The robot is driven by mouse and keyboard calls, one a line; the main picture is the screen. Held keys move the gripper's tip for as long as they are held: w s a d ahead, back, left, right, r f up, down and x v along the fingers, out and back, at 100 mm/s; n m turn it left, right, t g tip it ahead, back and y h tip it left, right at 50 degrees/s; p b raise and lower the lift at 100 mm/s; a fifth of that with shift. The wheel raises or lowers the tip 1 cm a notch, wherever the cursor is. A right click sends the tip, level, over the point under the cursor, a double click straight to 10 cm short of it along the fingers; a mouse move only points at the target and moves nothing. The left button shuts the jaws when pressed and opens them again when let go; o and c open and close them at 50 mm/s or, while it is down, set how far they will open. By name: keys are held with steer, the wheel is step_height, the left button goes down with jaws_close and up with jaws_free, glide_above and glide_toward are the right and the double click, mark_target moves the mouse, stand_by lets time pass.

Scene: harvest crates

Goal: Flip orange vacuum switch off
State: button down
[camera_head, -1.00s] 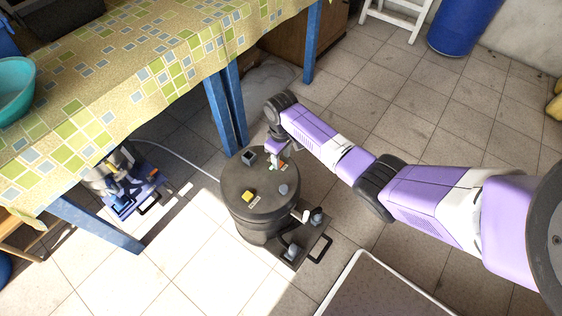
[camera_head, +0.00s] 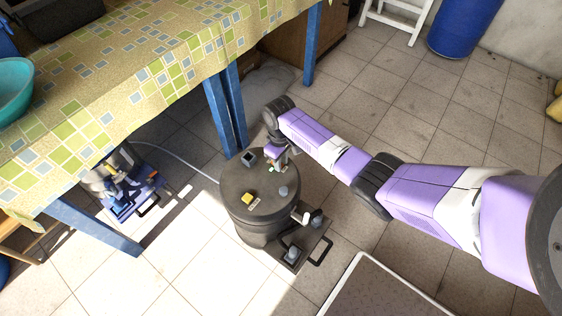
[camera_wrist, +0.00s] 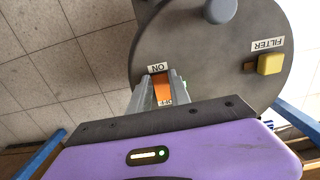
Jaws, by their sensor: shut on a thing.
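The orange switch (camera_wrist: 161,87) is on top of the dark grey vacuum drum (camera_wrist: 205,50), with an ON label (camera_wrist: 157,67) at its far end and a partly covered OFF label (camera_wrist: 166,102) at its near end. My gripper (camera_wrist: 161,92) has one finger on each side of the switch and is shut on it. Which way the switch is tipped is unclear. In the head view my gripper (camera_head: 275,162) reaches down to the drum's lid (camera_head: 262,204), and the switch there is mostly hidden by it.
A yellow FILTER knob (camera_wrist: 270,64) and a grey round knob (camera_wrist: 220,10) sit on the lid. A table with a patterned cloth (camera_head: 150,60) stands left, its blue legs (camera_head: 222,115) close to the drum. Tiled floor (camera_head: 420,110) is open at right.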

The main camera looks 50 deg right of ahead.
steer(key=shift+w+f+g+b, duration=0.1)
steer(key=shift+w+g+b, duration=0.3)
steer(key=shift+g+b, duration=0.8)
steer(key=shift+r, duration=0.2)
steer(key=c, duration=1.2)
jaws_free()
steer(key=shift+r, duration=0.1)
steer(key=p+v, duration=0.1)
steer(key=v, duration=0.6)
steer(key=shift+w+r+p, duration=0.2)
steer(key=shift+r+p, duration=0.1)
steer(key=shift+p, duration=0.1)
